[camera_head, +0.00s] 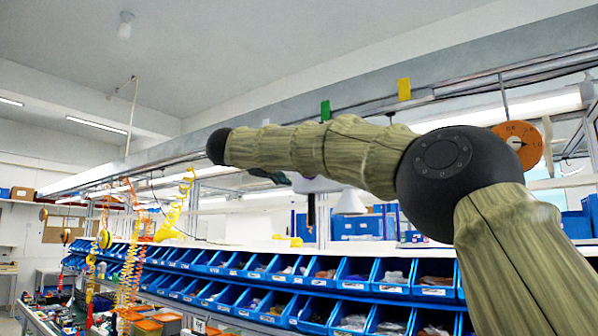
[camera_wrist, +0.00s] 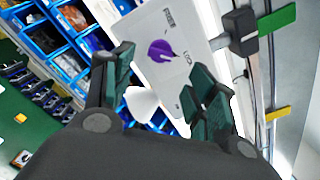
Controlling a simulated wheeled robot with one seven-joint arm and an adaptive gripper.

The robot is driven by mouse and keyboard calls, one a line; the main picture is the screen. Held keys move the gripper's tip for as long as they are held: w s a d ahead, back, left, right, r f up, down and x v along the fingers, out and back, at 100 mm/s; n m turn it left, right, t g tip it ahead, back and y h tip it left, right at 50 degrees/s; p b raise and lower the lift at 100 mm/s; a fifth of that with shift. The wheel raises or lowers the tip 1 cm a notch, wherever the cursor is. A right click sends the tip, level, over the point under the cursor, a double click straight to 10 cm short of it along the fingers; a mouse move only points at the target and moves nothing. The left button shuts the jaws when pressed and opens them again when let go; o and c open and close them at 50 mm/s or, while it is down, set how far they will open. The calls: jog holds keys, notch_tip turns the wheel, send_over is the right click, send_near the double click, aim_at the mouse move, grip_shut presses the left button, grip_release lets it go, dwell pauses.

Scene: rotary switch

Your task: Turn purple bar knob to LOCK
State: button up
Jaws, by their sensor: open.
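In the wrist view a purple knob (camera_wrist: 161,50) sits on a pale, tilted panel (camera_wrist: 200,22). Small dark lettering is beside the knob, one label above it and one to its right that seems to read LOCK; a thin pale mark shows on the knob's right side. My gripper (camera_wrist: 160,75) is open, its two dark green fingers on either side of the view, with the knob showing beyond the gap between them. It appears apart from the knob and holds nothing. In the head view my arm hides most of the panel, and the knob is not seen.
A dark block with a green tab (camera_wrist: 277,20) is right of the panel, near a yellow tab (camera_wrist: 278,114) and a metal rail. A white cone-shaped thing (camera_wrist: 142,104) shows below the panel. Rows of blue bins (camera_head: 340,272) run below my arm in the head view.

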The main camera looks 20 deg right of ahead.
jog(key=shift+v, duration=2)
